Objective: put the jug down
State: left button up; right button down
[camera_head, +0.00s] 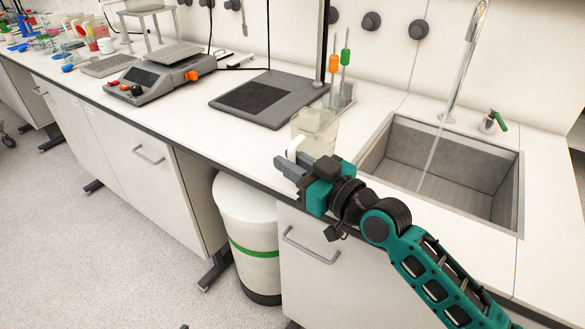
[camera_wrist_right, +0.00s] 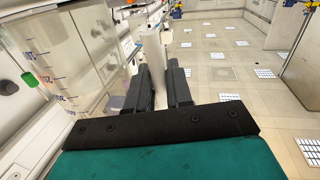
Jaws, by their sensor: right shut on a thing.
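The clear jug (camera_head: 318,131) stands at the front of the white counter, just left of the sink, and looks upright. It also shows large at the left of the right wrist view (camera_wrist_right: 70,65), with measuring marks on its wall. My right gripper (camera_head: 288,166) is shut on the jug's white handle (camera_head: 296,148); the handle also shows between the fingers in the wrist view (camera_wrist_right: 155,55). The gripper partly hides the jug's lower part, so I cannot tell whether its base touches the counter. My left gripper is not in view.
The sink (camera_head: 440,170) with running water lies right of the jug. A dark flat plate stand (camera_head: 225,103) is behind left, beside a rack with orange and green-handled tools (camera_head: 345,57). A grey balance (camera_head: 160,75) stands farther left. The counter in front of it is clear.

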jog(key=shift+f, duration=0.15)
jog(key=shift+f, duration=0.15)
jog(key=c, duration=1)
grip_release()
jog(key=shift+f, duration=0.1)
jog(key=v, duration=1.2)
